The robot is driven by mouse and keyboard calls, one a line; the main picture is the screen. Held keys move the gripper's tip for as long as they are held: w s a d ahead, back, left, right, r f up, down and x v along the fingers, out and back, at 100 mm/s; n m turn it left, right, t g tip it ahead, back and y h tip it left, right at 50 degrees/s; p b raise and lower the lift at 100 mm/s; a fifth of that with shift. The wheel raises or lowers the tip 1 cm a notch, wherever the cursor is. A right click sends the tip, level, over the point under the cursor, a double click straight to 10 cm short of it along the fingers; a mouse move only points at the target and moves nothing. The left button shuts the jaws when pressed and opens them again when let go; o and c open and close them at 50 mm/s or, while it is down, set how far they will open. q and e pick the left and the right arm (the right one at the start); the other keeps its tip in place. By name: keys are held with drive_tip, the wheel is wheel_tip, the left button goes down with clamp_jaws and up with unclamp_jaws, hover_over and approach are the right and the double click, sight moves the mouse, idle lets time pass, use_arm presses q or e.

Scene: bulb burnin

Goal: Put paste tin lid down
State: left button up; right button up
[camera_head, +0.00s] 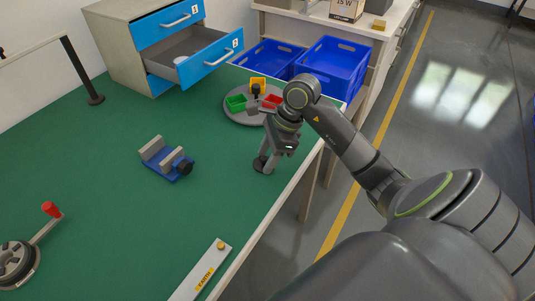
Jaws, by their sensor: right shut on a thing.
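My right gripper (267,163) reaches down over the right edge of the green table top (120,205). It is shut on a small dark round thing (260,164) low at its fingertips, close to the table surface. That thing may be the paste tin lid, but it is too small and partly hidden to tell. I cannot make out whether it touches the table. I cannot pick out the paste tin for certain. My left gripper is not in view.
A round grey tray (235,115) with green, red and yellow bins stands beyond the gripper. A blue clamp fixture (168,160) sits to the left. A drawer (210,58) stands open at the back. A crank (50,210) and earth bar (203,270) are nearer. Mid-table is clear.

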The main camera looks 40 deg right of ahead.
drive_tip(key=shift+f, duration=0.2)
drive_tip(key=o, duration=0.8)
drive_tip(key=shift+r, duration=0.1)
drive_tip(key=shift+o, duration=0.7)
drive_tip(key=shift+r, duration=0.2)
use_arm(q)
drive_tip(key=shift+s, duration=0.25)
use_arm(e)
drive_tip(key=v, duration=1.2)
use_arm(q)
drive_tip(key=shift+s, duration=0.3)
use_arm(e)
drive_tip(key=shift+d+f, duration=0.1)
